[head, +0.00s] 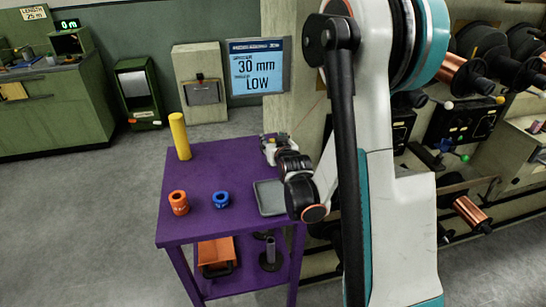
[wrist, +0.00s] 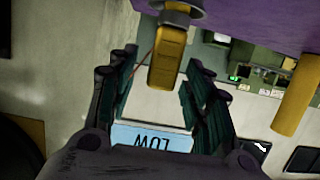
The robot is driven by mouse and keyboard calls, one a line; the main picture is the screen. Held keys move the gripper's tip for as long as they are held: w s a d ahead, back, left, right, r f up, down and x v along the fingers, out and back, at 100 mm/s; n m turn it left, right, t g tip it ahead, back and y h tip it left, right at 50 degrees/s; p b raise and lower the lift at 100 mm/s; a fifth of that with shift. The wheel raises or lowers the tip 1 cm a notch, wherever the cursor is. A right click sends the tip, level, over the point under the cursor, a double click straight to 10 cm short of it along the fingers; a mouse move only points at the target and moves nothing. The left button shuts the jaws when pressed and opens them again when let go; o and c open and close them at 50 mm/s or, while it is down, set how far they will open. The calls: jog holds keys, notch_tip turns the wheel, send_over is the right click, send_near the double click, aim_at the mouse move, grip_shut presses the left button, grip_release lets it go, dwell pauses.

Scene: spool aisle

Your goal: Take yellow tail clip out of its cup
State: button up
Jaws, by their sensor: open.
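The yellow tail clip (wrist: 166,62) shows in the wrist view, upside down, as a blocky yellow piece with its lower end in a small grey cup (wrist: 182,17). The cup stands on the purple table. My gripper (wrist: 161,72) is open, with one dark finger on each side of the clip and gaps visible between. In the head view my gripper (head: 276,148) is at the table's back right corner, where it hides most of the cup and clip.
The purple table (head: 215,165) also bears a yellow cylinder (head: 180,136), an orange ring (head: 178,202), a blue ring (head: 221,199) and a grey tray (head: 270,198). A sign (head: 258,68) reads 30 mm LOW. Spool racks (head: 470,150) stand at right. The table's middle is clear.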

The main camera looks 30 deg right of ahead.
jog(key=shift+w, duration=0.2)
grip_shut()
jog(key=shift+r, duration=0.1)
notch_tip(320, 180, up, 20)
jog(key=p, duration=0.7)
jog(key=shift+p, duration=0.3)
